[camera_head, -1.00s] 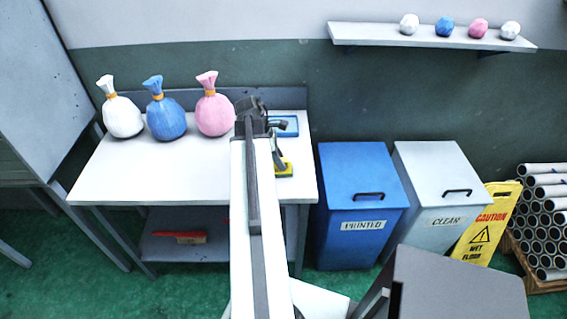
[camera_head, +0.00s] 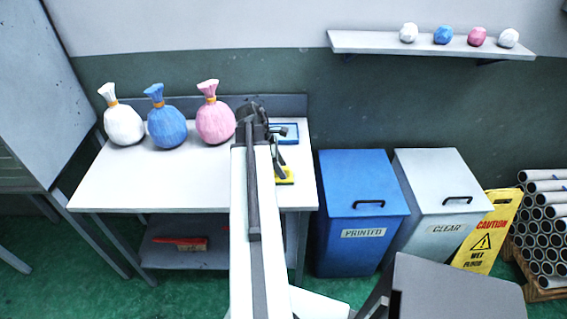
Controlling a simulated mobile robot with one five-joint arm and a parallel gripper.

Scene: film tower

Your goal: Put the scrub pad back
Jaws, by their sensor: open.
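A small scrub pad (camera_head: 285,176), yellow with a dark green part, lies on the white table (camera_head: 150,185) near its front right. My arm reaches over the table and hides part of the pad's left side. My gripper (camera_head: 279,150) is open just behind and above the pad; whether it touches the pad cannot be told. A blue tray (camera_head: 289,130) lies on the table behind my gripper, partly hidden by it.
White (camera_head: 123,125), blue (camera_head: 166,128) and pink (camera_head: 214,122) tied bags stand at the table's back left. A red-topped brush (camera_head: 180,242) lies on the lower shelf. A blue bin (camera_head: 360,200) and a grey bin (camera_head: 440,190) stand right of the table. The table's front left is clear.

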